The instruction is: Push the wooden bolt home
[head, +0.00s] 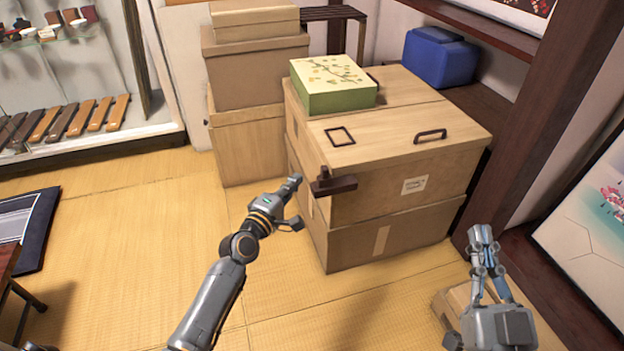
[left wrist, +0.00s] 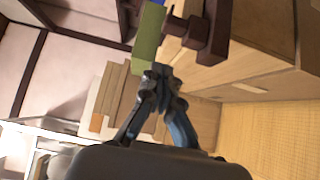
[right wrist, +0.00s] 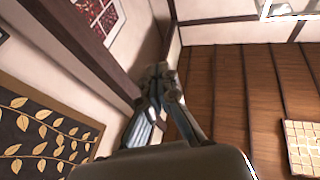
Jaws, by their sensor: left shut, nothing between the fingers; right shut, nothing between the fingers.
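The dark brown wooden bolt (head: 335,186) sits at the front left corner of a pale wooden chest (head: 400,185), with a small knob standing up from it. In the left wrist view the bolt (left wrist: 215,35) shows above and right of the fingertips. My left gripper (head: 297,180) is shut and empty, its tip just left of the bolt in the head view. Whether it touches the bolt I cannot tell. My right gripper (head: 482,235) is shut and empty, low at the right, away from the bolt.
A green patterned box (head: 335,90) and a dark square frame (head: 340,137) lie on the chest top, beside a dark handle (head: 431,135). Stacked cartons (head: 250,110) stand behind left. A blue case (head: 440,58) is behind right. The tatami floor (head: 130,220) is open at left.

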